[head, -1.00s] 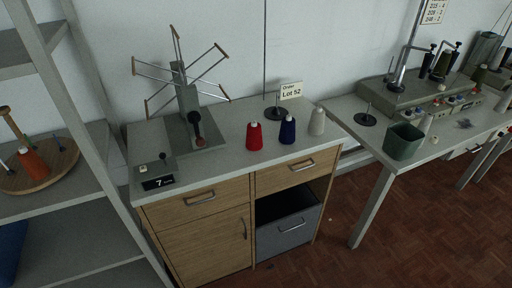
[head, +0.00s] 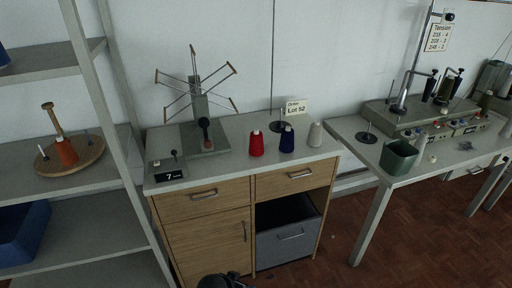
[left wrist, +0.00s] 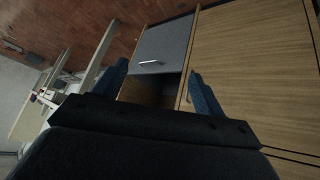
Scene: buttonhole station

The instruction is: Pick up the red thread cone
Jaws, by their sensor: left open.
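The red thread cone (head: 257,144) stands upright on the cabinet's grey top, left of a dark blue cone (head: 287,139) and a pale grey cone (head: 315,134). My left gripper (left wrist: 157,70) is open and empty in the left wrist view, its two blue-black fingers spread in front of the cabinet's drawer and door fronts. No cone shows in that view. A dark part of my arm (head: 218,281) shows at the bottom edge of the head view, low in front of the cabinet. My right gripper is not in view.
A yarn winder (head: 205,128) with spread arms and a counter box (head: 168,170) stand left on the cabinet top. A spindle base (head: 279,126) and a lot card (head: 296,106) are behind the cones. Shelving (head: 88,205) is left; a table with a green bin (head: 398,158) is right.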

